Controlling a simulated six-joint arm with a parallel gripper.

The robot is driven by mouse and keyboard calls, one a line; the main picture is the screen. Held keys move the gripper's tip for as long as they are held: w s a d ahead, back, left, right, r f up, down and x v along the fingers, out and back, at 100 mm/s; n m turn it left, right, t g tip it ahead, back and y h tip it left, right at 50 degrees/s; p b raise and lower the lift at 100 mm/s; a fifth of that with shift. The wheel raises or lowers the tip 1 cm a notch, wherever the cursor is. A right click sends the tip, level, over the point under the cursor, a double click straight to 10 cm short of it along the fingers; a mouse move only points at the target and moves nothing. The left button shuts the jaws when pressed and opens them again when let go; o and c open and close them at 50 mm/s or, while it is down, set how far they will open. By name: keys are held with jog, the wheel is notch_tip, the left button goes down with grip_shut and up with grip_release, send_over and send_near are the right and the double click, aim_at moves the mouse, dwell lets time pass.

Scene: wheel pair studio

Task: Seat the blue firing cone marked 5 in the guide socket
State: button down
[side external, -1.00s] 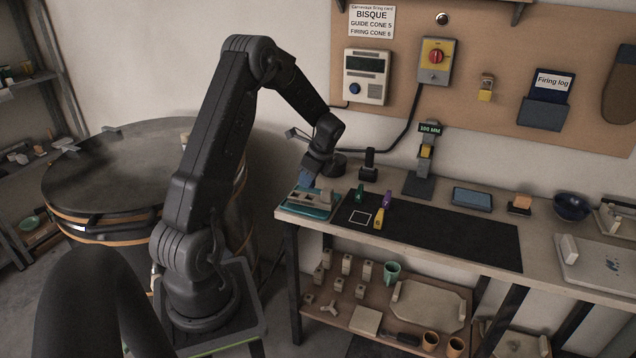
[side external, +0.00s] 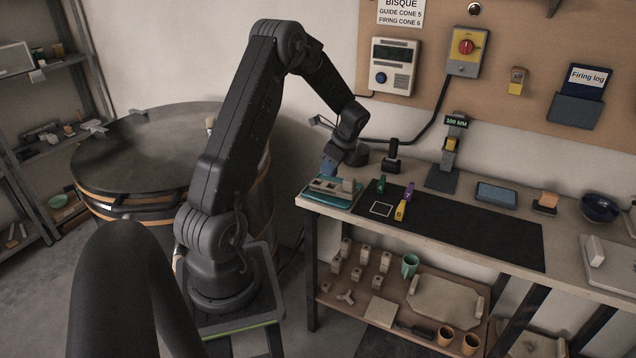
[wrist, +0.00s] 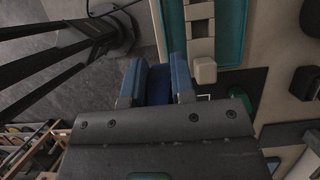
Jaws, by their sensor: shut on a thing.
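My gripper (side external: 331,169) is at the left end of the bench, just above the teal tray (side external: 345,204). In the wrist view my gripper (wrist: 158,75) is shut on the blue cone (wrist: 158,88), which shows only as a dark blue patch between the two fingers. Its mark cannot be read. A pale holder (side external: 322,185) with openings lies on the tray, and part of it shows ahead of the fingers in the wrist view (wrist: 200,28). I cannot tell which opening is the guide socket, or whether the cone touches the holder.
A green cone (side external: 381,183), a purple cone (side external: 409,189) and a yellow cone (side external: 401,211) stand on the black mat (side external: 475,230) near a white square outline (side external: 381,209). A dark stand (side external: 392,157) and a gauge reading 100 MM (side external: 443,172) stand behind. The mat's right part is clear.

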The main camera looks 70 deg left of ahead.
send_over(312, 182)
jog(key=f, duration=0.2)
jog(key=shift+w+a+r+t+h, duration=0.1)
jog(key=shift+w+r+t+h, duration=0.05)
jog(key=shift+w+t+h, duration=0.2)
jog(key=shift+w+f, duration=0.15)
jog(key=shift+f, duration=2.65)
jog(key=shift+f, duration=0.2)
jog(key=shift+d+f, duration=0.2)
jog(key=shift+f, duration=0.55)
jog(key=shift+d+f, duration=0.1)
jog(key=shift+f, duration=0.1)
jog(key=shift+r, duration=0.1)
